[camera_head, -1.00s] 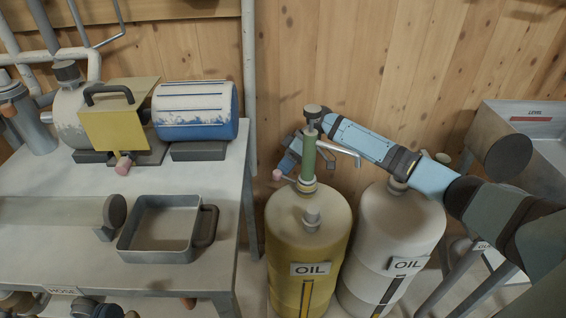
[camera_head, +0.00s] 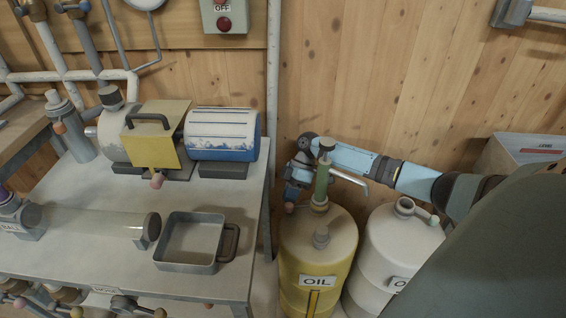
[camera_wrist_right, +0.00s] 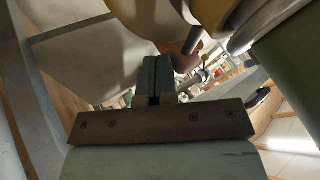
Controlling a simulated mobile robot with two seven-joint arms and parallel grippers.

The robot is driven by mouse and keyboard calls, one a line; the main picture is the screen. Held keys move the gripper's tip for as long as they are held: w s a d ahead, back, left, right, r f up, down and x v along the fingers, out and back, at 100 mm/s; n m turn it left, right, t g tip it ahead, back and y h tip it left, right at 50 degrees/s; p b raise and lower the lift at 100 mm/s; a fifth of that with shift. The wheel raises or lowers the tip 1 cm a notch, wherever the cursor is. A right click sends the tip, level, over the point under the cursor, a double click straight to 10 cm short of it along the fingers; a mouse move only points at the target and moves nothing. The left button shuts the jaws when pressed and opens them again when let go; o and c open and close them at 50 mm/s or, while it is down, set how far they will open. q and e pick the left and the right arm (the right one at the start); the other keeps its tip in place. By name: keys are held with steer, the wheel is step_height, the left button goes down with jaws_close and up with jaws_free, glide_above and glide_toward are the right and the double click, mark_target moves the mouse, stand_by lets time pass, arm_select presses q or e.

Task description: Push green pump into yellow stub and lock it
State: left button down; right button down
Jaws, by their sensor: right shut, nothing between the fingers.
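The green pump (camera_head: 322,184), with a dark top knob and a grey spout, stands upright in the yellow stub (camera_head: 319,207) on top of the yellow oil barrel (camera_head: 318,250). A small pink ball handle (camera_head: 289,208) sticks out left of the stub. My right gripper (camera_head: 291,196) is behind and left of the pump, near the handle; the pump hides part of my arm. In the right wrist view the fingers (camera_wrist_right: 157,72) are shut and empty, just beside the reddish ball (camera_wrist_right: 183,58). I cannot tell whether they touch. My left gripper is not in view.
A white oil barrel (camera_head: 398,250) with an open neck stands to the right. The table (camera_head: 90,185) on the left holds a blue-and-white motor (camera_head: 222,140) and a metal tray (camera_head: 190,266). A vertical pipe (camera_head: 273,100) runs behind the table edge.

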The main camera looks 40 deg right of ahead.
arm_select(q)
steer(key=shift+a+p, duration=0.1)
steer(key=shift+p, duration=0.2)
arm_select(e)
steer(key=shift+s+a, duration=0.25)
steer(key=shift+a, duration=0.05)
arm_select(q)
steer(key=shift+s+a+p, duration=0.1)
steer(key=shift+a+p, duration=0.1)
steer(key=shift+p, duration=0.75)
arm_select(e)
steer(key=v, duration=1.3)
steer(key=shift+d+r, duration=0.3)
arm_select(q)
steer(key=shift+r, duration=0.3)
arm_select(e)
steer(key=shift+w, duration=0.1)
